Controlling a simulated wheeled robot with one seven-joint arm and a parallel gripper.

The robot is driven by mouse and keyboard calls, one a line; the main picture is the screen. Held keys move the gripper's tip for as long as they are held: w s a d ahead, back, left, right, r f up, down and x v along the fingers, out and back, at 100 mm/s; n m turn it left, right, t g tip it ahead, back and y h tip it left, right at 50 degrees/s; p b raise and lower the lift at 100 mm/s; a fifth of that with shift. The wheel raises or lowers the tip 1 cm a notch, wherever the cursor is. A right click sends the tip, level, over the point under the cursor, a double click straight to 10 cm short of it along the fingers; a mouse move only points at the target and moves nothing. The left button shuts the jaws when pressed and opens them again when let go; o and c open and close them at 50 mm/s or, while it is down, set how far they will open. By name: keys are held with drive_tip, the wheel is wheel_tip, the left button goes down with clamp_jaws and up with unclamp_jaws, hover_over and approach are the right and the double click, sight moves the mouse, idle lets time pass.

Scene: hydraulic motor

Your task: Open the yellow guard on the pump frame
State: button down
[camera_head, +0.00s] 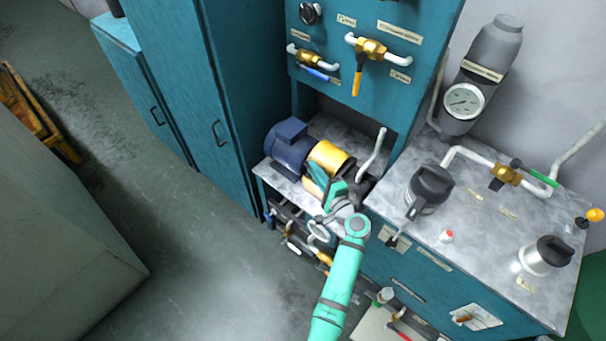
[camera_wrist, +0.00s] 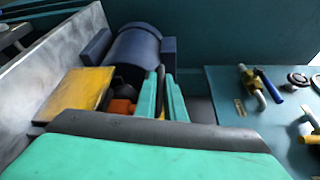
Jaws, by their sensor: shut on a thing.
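The yellow guard (camera_head: 329,156) sits at the right end of the blue motor on the pump frame, under the teal panel. In the wrist view the guard (camera_wrist: 78,92) shows as a yellow plate left of my fingers. An orange part (camera_wrist: 122,106) shows between the guard and my fingers. My gripper (camera_head: 326,180) is at the guard's near right side. In the wrist view its teal fingers (camera_wrist: 163,92) are close together, with a thin dark bar between them that looks like the guard's handle. The exact contact is partly hidden by my gripper.
The blue motor (camera_head: 289,147) stands left of the guard; it also shows in the wrist view (camera_wrist: 136,48). A white bent pipe (camera_head: 373,154) rises to the right. The teal valve panel (camera_head: 345,75) is above. A grey worktop (camera_head: 480,220) with valves lies to the right. Open floor lies at left.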

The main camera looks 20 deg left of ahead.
drive_tip(key=shift+r, duration=0.15)
drive_tip(key=c, duration=1.8)
unclamp_jaws()
drive_tip(key=shift+c, duration=0.2)
drive_tip(key=shift+r, duration=0.45)
wheel_tip(320, 180, up, 3)
drive_tip(key=shift+s+d+f, duration=0.1)
drive_tip(key=shift+f, duration=0.1)
drive_tip(key=s+d+r, duration=0.2)
drive_tip(key=s+r, duration=0.7)
drive_tip(key=s, duration=0.4)
drive_tip(key=shift+s+d+r, duration=0.2)
drive_tip(key=shift+s, duration=0.15)
